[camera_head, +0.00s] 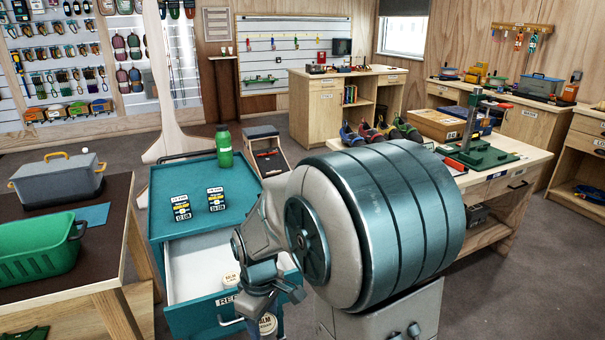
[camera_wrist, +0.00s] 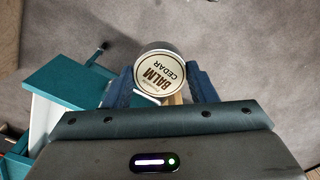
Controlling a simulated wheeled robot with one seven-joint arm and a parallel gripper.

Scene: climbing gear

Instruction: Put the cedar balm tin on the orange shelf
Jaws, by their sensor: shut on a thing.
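The cedar balm tin (camera_wrist: 157,76) is round with a pale lid reading "BALM CEDAR", upside down in the wrist view. My gripper (camera_wrist: 159,84) is shut on it, with one blue finger on each side. In the head view, the held tin (camera_head: 267,324) shows low in the picture, below my gripper (camera_head: 270,303) and in front of the drawer unit. Another pale balm tin (camera_head: 230,280) lies in the open drawer (camera_head: 191,268); its label is too small to read. I cannot make out an orange shelf in either view.
The teal drawer unit (camera_head: 170,196) carries a green bottle (camera_head: 224,146) and two dark cards (camera_head: 181,208). A brown table (camera_head: 112,232) with a green basket (camera_head: 40,254) stands left. A wooden bench (camera_head: 505,177) stands right. Grey floor shows under the tin.

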